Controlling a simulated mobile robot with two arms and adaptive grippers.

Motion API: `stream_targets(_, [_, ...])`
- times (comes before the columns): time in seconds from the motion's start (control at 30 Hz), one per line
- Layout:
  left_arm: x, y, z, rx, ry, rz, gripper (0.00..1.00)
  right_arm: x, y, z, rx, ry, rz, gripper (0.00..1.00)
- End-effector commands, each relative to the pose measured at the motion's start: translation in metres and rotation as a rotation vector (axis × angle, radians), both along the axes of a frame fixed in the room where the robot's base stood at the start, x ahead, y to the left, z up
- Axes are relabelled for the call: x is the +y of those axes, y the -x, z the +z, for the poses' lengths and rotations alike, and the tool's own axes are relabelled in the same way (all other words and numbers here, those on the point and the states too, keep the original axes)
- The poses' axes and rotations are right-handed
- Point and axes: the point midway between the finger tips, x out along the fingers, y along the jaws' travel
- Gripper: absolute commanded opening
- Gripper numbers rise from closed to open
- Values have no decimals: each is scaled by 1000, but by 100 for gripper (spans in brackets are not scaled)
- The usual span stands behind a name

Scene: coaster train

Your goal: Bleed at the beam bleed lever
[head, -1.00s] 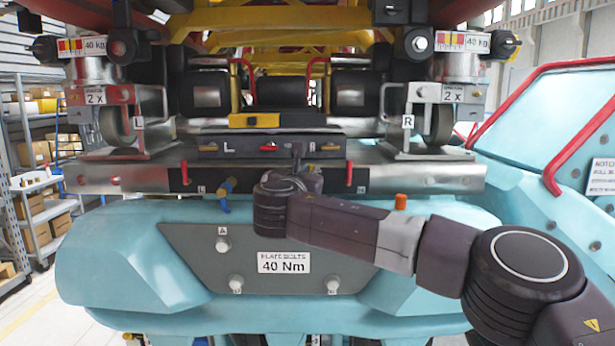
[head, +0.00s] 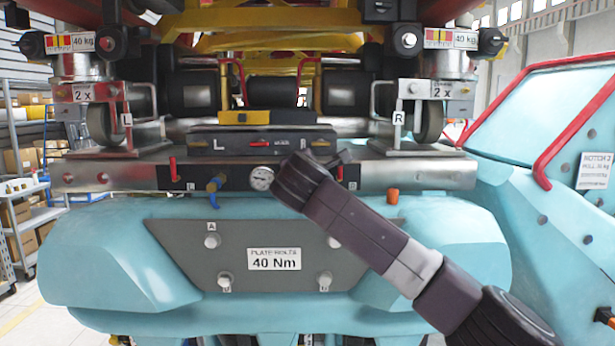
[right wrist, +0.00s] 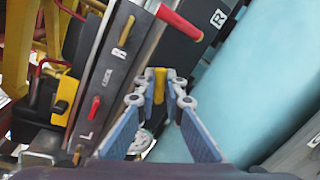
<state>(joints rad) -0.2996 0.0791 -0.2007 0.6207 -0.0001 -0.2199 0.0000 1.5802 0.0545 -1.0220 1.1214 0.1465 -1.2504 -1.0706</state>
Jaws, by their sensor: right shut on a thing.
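My right gripper (right wrist: 160,100) is shut on a small yellow lever-like part (right wrist: 159,84) at the beam, seen between its fingertips in the right wrist view. I take this for the beam bleed lever; no label on it is readable. In the head view my right wrist (head: 308,178) covers that spot, so the lever and the fingertips are hidden there. The steel beam (head: 420,176) runs across the car's front. A round gauge (head: 262,178) sits on it just left of my wrist, and shows partly in the right wrist view (right wrist: 141,141). My left gripper is not in view.
A dark selector box (head: 230,143) marked L and R stands above the beam, with a red lever (head: 259,143). Red levers (head: 172,168) and (head: 340,172) flank the beam's dark middle. A blue valve (head: 214,184) is at left. The turquoise nose (head: 110,265) lies below.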

Motion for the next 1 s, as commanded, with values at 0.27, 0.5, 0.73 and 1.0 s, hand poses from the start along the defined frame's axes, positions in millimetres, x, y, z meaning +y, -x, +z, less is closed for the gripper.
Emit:
stream_targets(0.27, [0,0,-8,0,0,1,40,-3,0,-10,4,-239,-1,0])
stream_targets(0.5, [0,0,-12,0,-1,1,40,-5,0,-14,4,-383,-2,0])
stream_targets(0.73, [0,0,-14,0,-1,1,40,-5,0,-15,3,-455,-2,0])
stream_targets(1.0, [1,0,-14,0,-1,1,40,-5,0,-16,4,-478,-2,0])
